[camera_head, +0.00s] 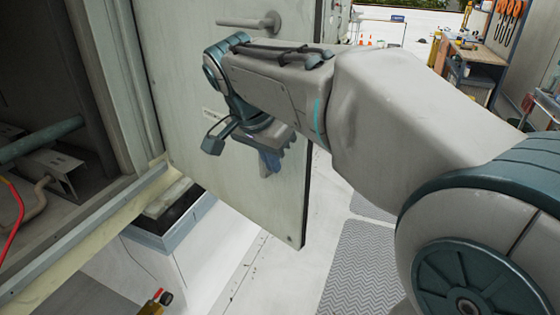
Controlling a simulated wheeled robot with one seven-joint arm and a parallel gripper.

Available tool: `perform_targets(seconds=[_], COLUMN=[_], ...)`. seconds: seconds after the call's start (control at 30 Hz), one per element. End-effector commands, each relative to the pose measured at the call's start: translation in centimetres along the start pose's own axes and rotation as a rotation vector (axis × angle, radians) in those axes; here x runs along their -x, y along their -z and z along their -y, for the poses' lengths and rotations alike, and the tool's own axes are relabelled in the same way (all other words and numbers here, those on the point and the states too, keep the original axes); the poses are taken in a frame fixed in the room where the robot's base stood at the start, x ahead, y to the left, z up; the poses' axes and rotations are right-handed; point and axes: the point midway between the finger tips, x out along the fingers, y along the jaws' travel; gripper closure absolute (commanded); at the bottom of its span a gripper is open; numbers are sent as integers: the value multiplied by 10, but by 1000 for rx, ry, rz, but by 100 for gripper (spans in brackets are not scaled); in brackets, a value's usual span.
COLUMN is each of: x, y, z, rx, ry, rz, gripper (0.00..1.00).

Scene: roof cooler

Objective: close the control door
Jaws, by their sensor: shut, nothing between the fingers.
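The control door (188,62) is a pale grey-green panel with a lever handle (246,22) near its top. It stands open, swung out from the cabinet opening (60,100) at the left. My gripper (268,163) is in front of the door's face, below the handle and toward its free edge. It points down, looks shut and holds nothing. My wrist and forearm cover part of the door's right side. I cannot tell whether the fingers touch the door.
Inside the cabinet are a green pipe (40,140) and a red cable (13,222). A metal sill (85,238) runs along the opening. A grey textured mat (362,272) lies on the white floor. A workbench (470,55) stands at the far right.

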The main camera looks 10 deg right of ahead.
Motion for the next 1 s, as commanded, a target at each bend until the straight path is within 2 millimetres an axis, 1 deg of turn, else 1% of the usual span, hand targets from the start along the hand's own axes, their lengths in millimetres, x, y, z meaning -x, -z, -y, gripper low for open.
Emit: perform_targets(seconds=[0.03, 0.1, 0.17, 0.23, 0.37, 0.7, 0.8, 0.9, 1.0], x=[6, 8, 8, 2, -19, -91, -94, -98, -101], y=[3, 5, 5, 6, 6, 7, 25, 36, 42], z=[5, 9, 10, 10, 9, 8, 7, 7, 6], rx=[-29, -59, -73, -78, -76, -75, -80, -78, -76], ry=[-5, -9, -11, -13, -15, -15, -13, -11, -11], rz=[-10, -17, -21, -22, -21, -19, -21, -21, -21], gripper=[100, 100, 100, 100, 100, 100, 100, 100, 100])
